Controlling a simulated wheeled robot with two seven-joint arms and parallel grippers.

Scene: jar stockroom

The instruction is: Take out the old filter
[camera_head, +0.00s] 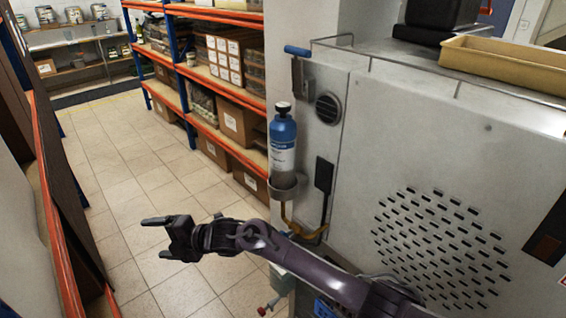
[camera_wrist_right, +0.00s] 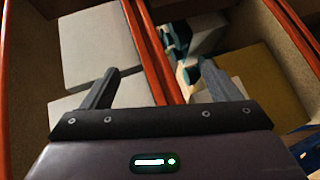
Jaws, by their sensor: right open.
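A blue canister (camera_head: 283,148) with a white label and a black cap stands upright in a grey cup holder (camera_head: 284,187) on the side of a large grey machine (camera_head: 360,130). It looks like the filter. A blue-handled lever (camera_head: 297,51) sits above it, and yellow and black tubing (camera_head: 302,229) runs below the cup. My right gripper (camera_head: 160,238) is open and empty. It is left of and below the canister in the picture, well apart from it, pointing left. The wrist view shows the two fingers (camera_wrist_right: 158,72) spread with nothing between them. My left gripper is not in view.
Orange-and-blue shelving (camera_head: 200,72) with cardboard boxes (camera_head: 237,122) stands behind the canister. Another orange-edged rack (camera_head: 58,225) runs along the left. A tan tray (camera_head: 505,62) sits on the machine. The tiled floor (camera_head: 120,170) between the racks is clear.

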